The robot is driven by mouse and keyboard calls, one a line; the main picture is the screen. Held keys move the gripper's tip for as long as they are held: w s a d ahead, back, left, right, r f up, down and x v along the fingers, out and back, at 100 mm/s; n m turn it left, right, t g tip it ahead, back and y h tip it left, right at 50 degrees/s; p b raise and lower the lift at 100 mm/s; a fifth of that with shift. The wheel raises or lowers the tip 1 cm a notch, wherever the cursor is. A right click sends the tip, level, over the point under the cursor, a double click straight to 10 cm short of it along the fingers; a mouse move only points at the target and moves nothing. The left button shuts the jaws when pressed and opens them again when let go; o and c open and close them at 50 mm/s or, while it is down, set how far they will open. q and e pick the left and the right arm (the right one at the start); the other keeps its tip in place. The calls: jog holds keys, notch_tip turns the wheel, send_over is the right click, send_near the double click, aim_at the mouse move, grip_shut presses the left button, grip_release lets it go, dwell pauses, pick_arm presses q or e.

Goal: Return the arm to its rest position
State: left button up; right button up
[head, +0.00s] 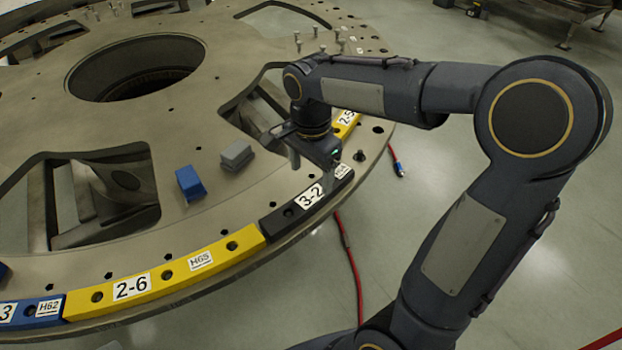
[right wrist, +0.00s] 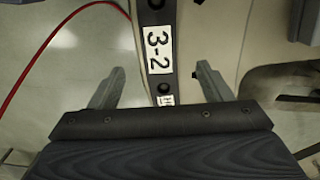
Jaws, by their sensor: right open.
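My right arm (head: 460,235) comes in from the lower right of the head view, bends at a large round joint and reaches left over the turret plate (head: 130,215). My right gripper (head: 310,162) points down above the plate's rim, beside the black segment marked 3-2 (head: 308,198). In the right wrist view the two fingers (right wrist: 158,88) are spread apart, with the black 3-2 segment (right wrist: 156,75) showing between and beyond them. Nothing is held between the fingers. My left gripper is not in view.
Yellow segment 2-6 (head: 170,277), a blue segment (head: 35,311) and yellow segment 2-5 (head: 346,122) line the rim. A blue block (head: 190,183) and a grey block (head: 237,155) sit on the plate.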

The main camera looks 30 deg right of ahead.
jog(key=shift+r, duration=0.15)
dwell(0.5)
jog(key=s+a+n+t+y+p, duration=0.1)
jog(key=s+a+n+t+y, duration=0.1)
jog(key=s+n, duration=0.4)
jog(key=s+a+r+n+t+y+p, duration=0.1)
jog(key=s+a+n+t, duration=0.1)
jog(key=s+n, duration=0.5)
jog(key=shift+s+r+t+y, duration=0.35)
jog(key=shift+s+t, duration=0.45)
jog(key=shift+s, duration=1.15)
jog(key=shift+a, duration=0.1)
